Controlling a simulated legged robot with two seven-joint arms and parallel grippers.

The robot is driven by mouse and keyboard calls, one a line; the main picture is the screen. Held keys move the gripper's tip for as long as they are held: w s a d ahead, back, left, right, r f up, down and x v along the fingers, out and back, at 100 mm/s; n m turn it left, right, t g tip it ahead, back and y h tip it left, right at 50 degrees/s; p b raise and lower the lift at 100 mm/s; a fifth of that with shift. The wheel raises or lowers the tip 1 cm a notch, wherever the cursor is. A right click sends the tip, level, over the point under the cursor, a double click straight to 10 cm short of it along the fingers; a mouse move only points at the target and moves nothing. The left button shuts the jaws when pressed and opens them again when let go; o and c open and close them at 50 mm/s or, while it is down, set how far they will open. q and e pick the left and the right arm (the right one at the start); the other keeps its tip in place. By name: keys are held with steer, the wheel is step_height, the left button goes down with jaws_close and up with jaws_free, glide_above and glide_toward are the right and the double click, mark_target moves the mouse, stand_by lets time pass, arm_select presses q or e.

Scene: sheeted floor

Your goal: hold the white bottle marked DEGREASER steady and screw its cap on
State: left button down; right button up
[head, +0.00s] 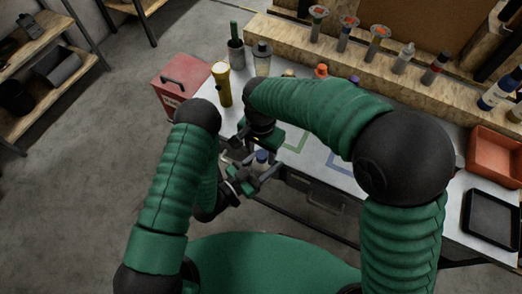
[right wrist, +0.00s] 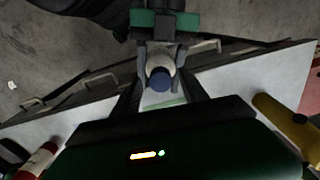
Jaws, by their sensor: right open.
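A white bottle (right wrist: 160,62) with a blue cap (right wrist: 160,80) on its top stands in front of me; its label is not readable. In the head view the blue cap (head: 262,156) shows just below my right gripper. My left gripper (head: 248,178) has its fingers on either side of the bottle's body, and it also shows beyond the bottle in the right wrist view (right wrist: 162,50). My right gripper (head: 246,143) is open above, its fingers (right wrist: 162,103) apart on both sides of the cap. Whether the cap is threaded tight cannot be seen.
A wooden shelf (head: 340,50) with several bottles runs along the back. An orange bin (head: 494,155) and a black tray (head: 492,218) are at right.

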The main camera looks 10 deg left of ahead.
steer(key=shift+r, duration=2)
steer(key=shift+c, duration=0.4)
